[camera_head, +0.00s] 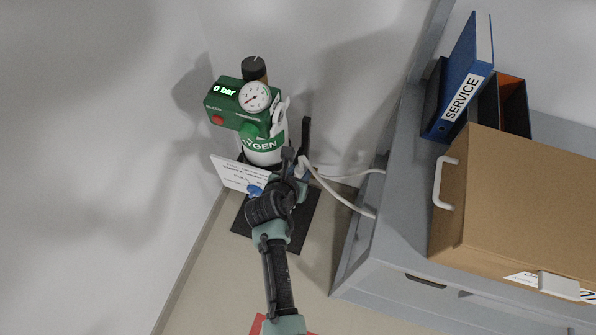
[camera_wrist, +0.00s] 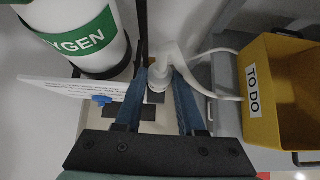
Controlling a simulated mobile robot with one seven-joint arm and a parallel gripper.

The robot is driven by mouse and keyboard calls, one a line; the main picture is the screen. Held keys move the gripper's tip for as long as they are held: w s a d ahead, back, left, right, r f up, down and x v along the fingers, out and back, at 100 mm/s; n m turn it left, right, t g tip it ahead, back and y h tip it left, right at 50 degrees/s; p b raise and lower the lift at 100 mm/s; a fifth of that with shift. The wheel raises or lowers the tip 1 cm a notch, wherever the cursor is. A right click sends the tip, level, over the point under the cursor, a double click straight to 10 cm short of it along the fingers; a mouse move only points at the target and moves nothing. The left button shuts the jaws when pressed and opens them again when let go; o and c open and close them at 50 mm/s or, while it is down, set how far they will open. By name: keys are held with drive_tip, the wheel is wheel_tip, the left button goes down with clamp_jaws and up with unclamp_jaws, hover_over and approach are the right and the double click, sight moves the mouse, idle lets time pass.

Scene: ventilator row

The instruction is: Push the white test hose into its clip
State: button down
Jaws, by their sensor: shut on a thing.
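My gripper (camera_head: 290,165) is beside the lower part of the green-and-white oxygen cylinder (camera_head: 264,145). In the wrist view its two blue fingers (camera_wrist: 161,78) are shut on the white test hose (camera_wrist: 168,54), whose end shows between them. The hose (camera_head: 335,195) runs from my gripper to the grey cabinet at the right. A dark upright post (camera_head: 306,133) stands behind the gripper, right of the cylinder. I cannot make out the clip; the gripper may hide it. The contact between hose and post cannot be told.
A white printed card (camera_head: 236,174) stands left of my gripper. The green gauge unit (camera_head: 222,104) reads 0 bar. A grey cabinet (camera_head: 395,230) bears a cardboard box (camera_head: 520,200) and a blue binder (camera_head: 470,75). A yellow TO DO box (camera_wrist: 285,85) is at right in the wrist view.

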drive_tip(key=shift+f+b, duration=2.9)
drive_tip(key=shift+b, duration=0.25)
drive_tip(key=shift+r+p, duration=0.25)
drive_tip(key=shift+p, duration=0.05)
drive_tip(key=shift+f+b, duration=0.3)
drive_tip(key=shift+f, duration=0.65)
drive_tip(key=shift+s+f, duration=0.2)
drive_tip(key=shift+f, duration=0.1)
drive_tip(key=shift+r+p, duration=0.35)
drive_tip(key=shift+p, duration=0.55)
drive_tip(key=shift+w+r+p, duration=0.2)
drive_tip(key=shift+r+p, duration=0.05)
drive_tip(key=shift+p, duration=0.05)
drive_tip(key=shift+s+f+p, duration=0.1)
drive_tip(key=shift+f+p, duration=0.1)
drive_tip(key=shift+p, duration=0.1)
drive_tip(key=shift+r+p, duration=0.15)
drive_tip(key=shift+p, duration=0.2)
idle(0.5)
drive_tip(key=shift+s+f+b, duration=0.15)
drive_tip(key=shift+f+b, duration=0.15)
drive_tip(key=shift+f, duration=0.2)
idle(0.5)
